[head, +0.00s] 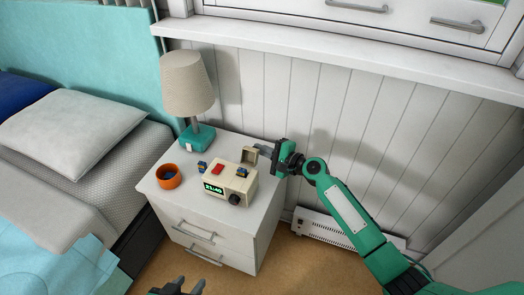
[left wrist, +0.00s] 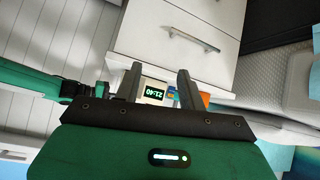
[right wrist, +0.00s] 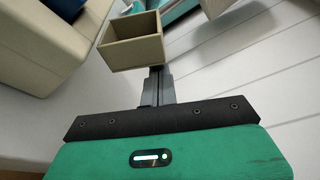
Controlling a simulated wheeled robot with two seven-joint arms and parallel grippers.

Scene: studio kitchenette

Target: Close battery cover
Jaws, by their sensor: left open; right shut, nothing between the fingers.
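A cream clock (head: 226,186) with a green display stands on the white nightstand. Its beige battery cover (head: 250,154) stands raised at the clock's back right. In the right wrist view the cover (right wrist: 131,53) looks like a shallow open box just beyond the fingertips; I cannot tell if they touch it. My right gripper (head: 264,151) is shut and empty beside the cover. A dark blue item (head: 242,172) shows on the clock's top; I cannot tell whether it is a battery. My left gripper (head: 190,287) is open and empty, low in front of the nightstand; it also shows in the left wrist view (left wrist: 158,82).
The nightstand (head: 196,208) also holds an orange cup (head: 169,177), a small blue item (head: 202,167) and a lamp (head: 188,90) with a teal base. A panelled wall (head: 300,100) rises behind. A bed (head: 60,170) stands at left. A heater (head: 330,232) is on the floor at right.

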